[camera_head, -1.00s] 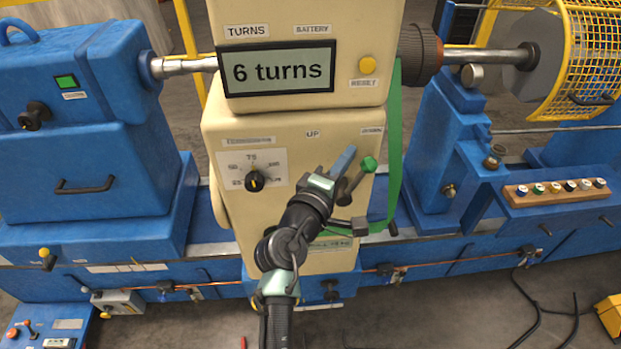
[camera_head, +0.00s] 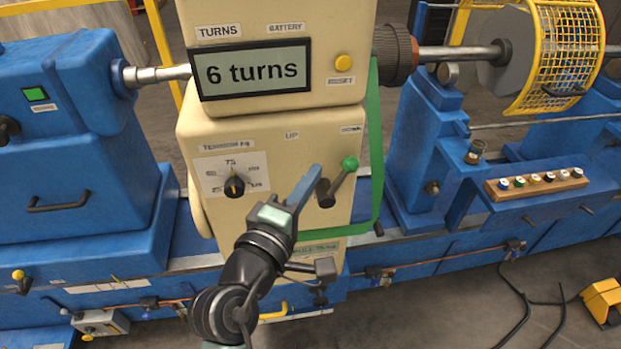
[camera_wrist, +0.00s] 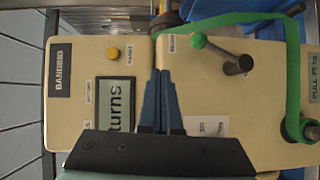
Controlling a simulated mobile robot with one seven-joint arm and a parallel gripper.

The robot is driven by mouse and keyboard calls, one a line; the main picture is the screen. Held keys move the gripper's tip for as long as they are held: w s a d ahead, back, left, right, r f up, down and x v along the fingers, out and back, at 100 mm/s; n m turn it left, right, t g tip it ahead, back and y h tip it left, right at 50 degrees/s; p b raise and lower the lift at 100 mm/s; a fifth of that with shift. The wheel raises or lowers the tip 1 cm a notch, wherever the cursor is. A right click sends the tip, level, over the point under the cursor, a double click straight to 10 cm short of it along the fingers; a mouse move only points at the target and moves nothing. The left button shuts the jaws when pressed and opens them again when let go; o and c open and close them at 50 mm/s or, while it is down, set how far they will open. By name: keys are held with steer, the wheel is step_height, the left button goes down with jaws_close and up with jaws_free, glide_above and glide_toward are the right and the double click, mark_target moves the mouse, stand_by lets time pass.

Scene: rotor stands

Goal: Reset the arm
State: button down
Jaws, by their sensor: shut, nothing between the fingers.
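My gripper (camera_head: 302,187) is shut and empty, with its blue fingers pressed together. In the head view it is in front of the lower part of the cream machine body (camera_head: 215,130), just left of the green-knobbed lever (camera_head: 348,165). In the wrist view the shut fingers (camera_wrist: 159,85) point up the picture, between the turns display (camera_wrist: 118,95) and the lever's green knob (camera_wrist: 198,41). A gap shows between the fingers and the lever in both views. My forearm hides part of the machine's lower front.
The head view display (camera_head: 255,75) reads "6 turns", with a yellow reset button (camera_head: 344,62) beside it. The tension dial (camera_head: 234,186) points near 75. A green strap (camera_head: 376,150) hangs at the right. A wooden rack (camera_head: 537,184) of bobbins sits farther right.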

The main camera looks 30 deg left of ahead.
steer(key=shift+s, duration=0.15)
steer(key=w+d+r+m+t+b, duration=0.1)
steer(key=d+r+m+t+b, duration=0.1)
steer(key=d+r+m, duration=0.45)
steer(key=w+d+r+m+t+b, duration=0.1)
steer(key=d+r+m+t+b, duration=0.15)
steer(key=r, duration=0.75)
steer(key=s+d+r+m+t, duration=0.1)
steer(key=s+d+r+m, duration=0.2)
steer(key=r, duration=0.2)
steer(key=s+d+r+m+t+b, duration=0.1)
steer(key=s+d+r+m+t, duration=0.1)
steer(key=r, duration=0.4)
steer(key=s+d+r+m+t+b, duration=0.1)
steer(key=s+d+r+m+t, duration=0.1)
steer(key=s+d+r+m, duration=0.1)
steer(key=s+d+r, duration=0.1)
steer(key=s+r, duration=0.1)
steer(key=s, duration=0.1)
steer(key=shift+s+r+m+h, duration=0.25)
steer(key=shift+r+m+h, duration=0.05)
steer(key=shift+r+m, duration=0.1)
